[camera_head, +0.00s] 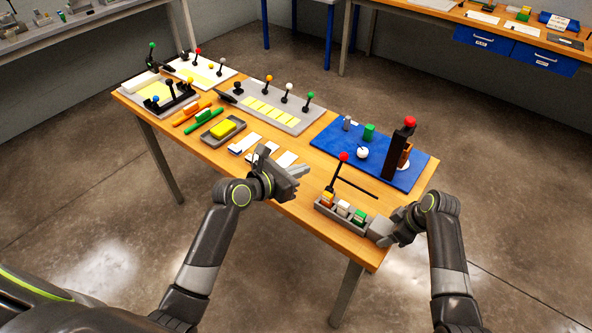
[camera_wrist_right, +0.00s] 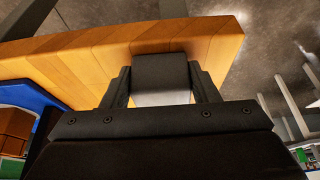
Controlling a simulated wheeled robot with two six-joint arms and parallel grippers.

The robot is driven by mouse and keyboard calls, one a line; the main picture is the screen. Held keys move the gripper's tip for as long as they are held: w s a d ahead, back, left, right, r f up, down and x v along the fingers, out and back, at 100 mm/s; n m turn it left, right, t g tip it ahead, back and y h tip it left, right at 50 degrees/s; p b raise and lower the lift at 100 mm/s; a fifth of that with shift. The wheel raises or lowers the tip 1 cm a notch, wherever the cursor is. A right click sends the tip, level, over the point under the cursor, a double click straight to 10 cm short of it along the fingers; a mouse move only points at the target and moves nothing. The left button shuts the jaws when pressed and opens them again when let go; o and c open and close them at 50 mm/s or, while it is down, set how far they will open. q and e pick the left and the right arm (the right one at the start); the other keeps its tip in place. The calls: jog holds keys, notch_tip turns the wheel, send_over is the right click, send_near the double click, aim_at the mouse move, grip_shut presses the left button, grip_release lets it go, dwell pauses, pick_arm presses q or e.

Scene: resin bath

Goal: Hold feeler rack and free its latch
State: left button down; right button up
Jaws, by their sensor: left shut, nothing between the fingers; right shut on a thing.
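The feeler rack (camera_head: 344,220) is a grey tray at the table's front right edge. It holds orange, white and green blocks in a row. A thin black lever with a red ball (camera_head: 343,157) stands up at its left end; I take this to be the latch. My right gripper (camera_head: 382,232) is shut on the rack's right end. In the right wrist view a dark grey part (camera_wrist_right: 161,70) sits between the right fingers. My left gripper (camera_head: 303,171) is shut and empty, left of the red-ball lever and apart from it.
A thin black bar (camera_head: 357,188) runs behind the rack. A blue mat (camera_head: 340,138) behind it carries a tall dark block with a red ball (camera_head: 409,122) and small parts. White strips (camera_head: 244,144), a yellow block in a tray (camera_head: 222,129) and several lever panels lie further left.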

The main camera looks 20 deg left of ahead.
pick_arm(q)
jog(key=shift+s+a+r, duration=0.25)
jog(key=shift+s, duration=0.2)
pick_arm(e)
jog(key=o, duration=1.2)
jog(key=shift+o, duration=0.2)
